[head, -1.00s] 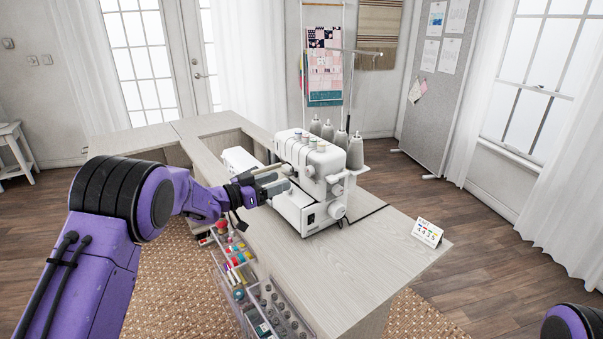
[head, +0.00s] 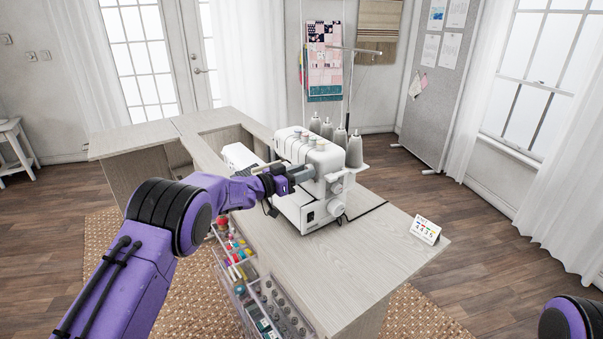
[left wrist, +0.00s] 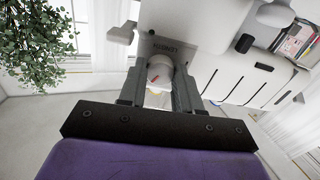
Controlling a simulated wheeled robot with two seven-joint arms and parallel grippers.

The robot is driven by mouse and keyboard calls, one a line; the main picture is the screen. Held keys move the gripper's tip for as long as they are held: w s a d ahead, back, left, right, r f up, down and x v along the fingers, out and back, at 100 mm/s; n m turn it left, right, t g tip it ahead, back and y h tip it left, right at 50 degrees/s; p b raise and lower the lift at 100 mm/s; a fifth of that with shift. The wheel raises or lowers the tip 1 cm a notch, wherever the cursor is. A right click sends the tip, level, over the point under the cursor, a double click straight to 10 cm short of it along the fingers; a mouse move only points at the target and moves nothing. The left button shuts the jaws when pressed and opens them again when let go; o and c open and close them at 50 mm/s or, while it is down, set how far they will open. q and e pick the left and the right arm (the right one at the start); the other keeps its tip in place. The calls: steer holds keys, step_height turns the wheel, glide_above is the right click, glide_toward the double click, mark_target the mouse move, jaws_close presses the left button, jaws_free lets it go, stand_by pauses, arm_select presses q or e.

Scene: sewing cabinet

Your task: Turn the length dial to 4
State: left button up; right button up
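The white sewing machine (head: 300,205) stands on the table, with knobs on its right end. In the left wrist view a white dial (left wrist: 160,72) with a red mark sits under the upside-down word LENGTH on the machine. Its number setting is too small to read. My left gripper (head: 302,174) is at the machine's front. In the left wrist view its two fingers (left wrist: 159,90) stand apart, one on each side of the length dial. I cannot tell whether they touch it. My right gripper is out of view.
A small card (head: 426,230) with coloured marks and digits stands at the table's right end. Grey thread cones (head: 340,137) stand behind the machine. Clear drawers of spools and bobbins (head: 268,303) are at the table's front side. The tabletop right of the machine is mostly clear.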

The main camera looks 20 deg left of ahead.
arm_select(q)
steer(key=m+b, duration=0.2)
steer(key=shift+f+m+b, duration=0.25)
steer(key=shift+m+b, duration=0.1)
steer(key=shift+m, duration=0.05)
steer(key=m+b, duration=0.2)
steer(key=shift+m, duration=0.3)
steer(key=m+b, duration=0.4)
steer(key=b, duration=0.1)
steer(key=shift+m, duration=0.4)
steer(key=shift+r+m+b, duration=0.15)
steer(key=shift+m+b, duration=0.55)
steer(key=shift+m, duration=0.3)
steer(key=o, duration=1)
steer(key=shift+o, duration=0.2)
steer(key=shift+a, duration=0.1)
